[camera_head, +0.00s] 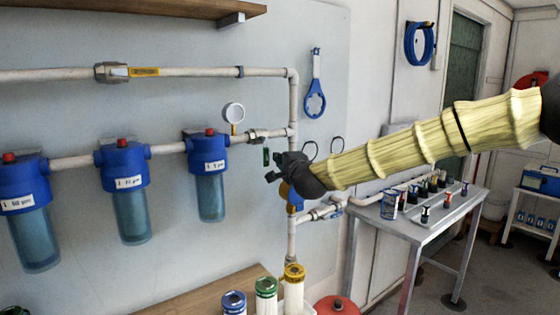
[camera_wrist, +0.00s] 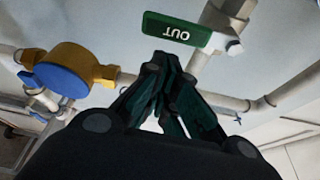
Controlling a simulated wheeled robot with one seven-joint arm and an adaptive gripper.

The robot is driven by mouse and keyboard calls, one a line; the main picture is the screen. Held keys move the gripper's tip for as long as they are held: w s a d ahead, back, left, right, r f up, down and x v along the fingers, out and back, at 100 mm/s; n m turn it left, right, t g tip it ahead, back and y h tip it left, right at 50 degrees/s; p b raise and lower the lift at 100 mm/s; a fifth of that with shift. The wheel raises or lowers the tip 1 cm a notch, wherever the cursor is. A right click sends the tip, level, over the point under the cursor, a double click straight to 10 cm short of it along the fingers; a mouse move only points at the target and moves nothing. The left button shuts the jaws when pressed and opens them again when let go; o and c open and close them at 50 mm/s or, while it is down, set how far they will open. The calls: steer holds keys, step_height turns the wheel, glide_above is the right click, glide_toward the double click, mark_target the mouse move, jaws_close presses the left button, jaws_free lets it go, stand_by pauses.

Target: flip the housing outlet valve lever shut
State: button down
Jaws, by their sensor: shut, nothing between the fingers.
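The outlet valve lever (camera_wrist: 175,30) is a green handle marked OUT, upside down at the top of the wrist view. It joins the metal valve body (camera_wrist: 228,18) at its right. In the head view the green lever (camera_head: 266,156) hangs down from the valve (camera_head: 257,135) on the pipe right of the filter housings, across that pipe's line. My gripper (camera_head: 272,176) is just below the lever. In the wrist view my fingers (camera_wrist: 163,62) are shut and empty, their tips close to the lever's lower edge. I cannot tell whether they touch it.
A brass and blue meter (camera_wrist: 70,68) sits left of my fingers in the wrist view. White pipe runs behind them. Blue filter housings (camera_head: 123,165) and a pressure gauge (camera_head: 233,113) are to the left. A table (camera_head: 440,222) with bottles stands to the right.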

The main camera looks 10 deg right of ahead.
steer(key=s+d+b, duration=0.3)
steer(key=s, duration=0.5)
steer(key=shift+s+d, duration=0.3)
steer(key=shift+s, duration=0.1)
